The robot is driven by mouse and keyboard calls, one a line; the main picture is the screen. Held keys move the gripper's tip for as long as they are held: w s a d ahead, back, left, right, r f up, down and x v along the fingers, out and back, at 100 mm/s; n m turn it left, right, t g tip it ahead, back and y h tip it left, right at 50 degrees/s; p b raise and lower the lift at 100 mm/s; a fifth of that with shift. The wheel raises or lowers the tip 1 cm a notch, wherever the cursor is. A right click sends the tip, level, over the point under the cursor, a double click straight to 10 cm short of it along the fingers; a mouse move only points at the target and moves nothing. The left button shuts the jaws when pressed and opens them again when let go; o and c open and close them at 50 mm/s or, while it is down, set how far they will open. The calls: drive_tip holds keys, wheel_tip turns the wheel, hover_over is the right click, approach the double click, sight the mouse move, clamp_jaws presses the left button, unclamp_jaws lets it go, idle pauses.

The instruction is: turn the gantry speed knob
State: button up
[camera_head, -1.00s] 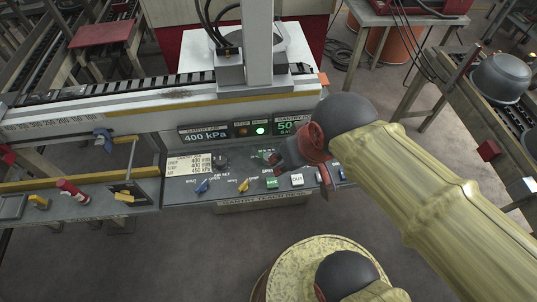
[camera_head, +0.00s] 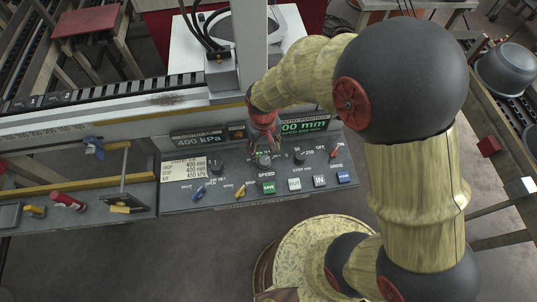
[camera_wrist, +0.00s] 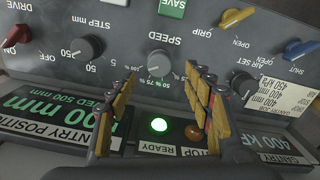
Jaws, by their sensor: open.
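The grey round SPEED knob (camera_wrist: 159,62) is on the sloped control panel, between the lines of my two fingertips in the wrist view. In the head view the knob (camera_head: 264,160) is just below my gripper (camera_head: 265,143). My gripper (camera_wrist: 161,74) is open, its yellow-padded fingers apart, and it looks empty. The fingertips are near the knob, one on each side; I cannot tell whether they touch it. Percent marks are printed beside the knob, but its exact setting is too small to read.
The STEP mm knob (camera_wrist: 89,47) and AIR SET knob (camera_wrist: 242,82) flank the SPEED knob. A green SAVE button (camera_wrist: 172,8), a red DRIVE switch (camera_wrist: 20,34) and yellow GRIP lever (camera_wrist: 236,18) are close by. The displays and lit green READY lamp (camera_wrist: 159,125) lie behind.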

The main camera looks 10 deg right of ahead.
sight(265, 160)
wheel_tip(265, 160, down, 7)
drive_tip(key=shift+w+r+b, duration=0.15)
drive_tip(key=shift+b, duration=0.35)
drive_tip(key=shift+c, duration=0.6)
drive_tip(key=c, duration=1)
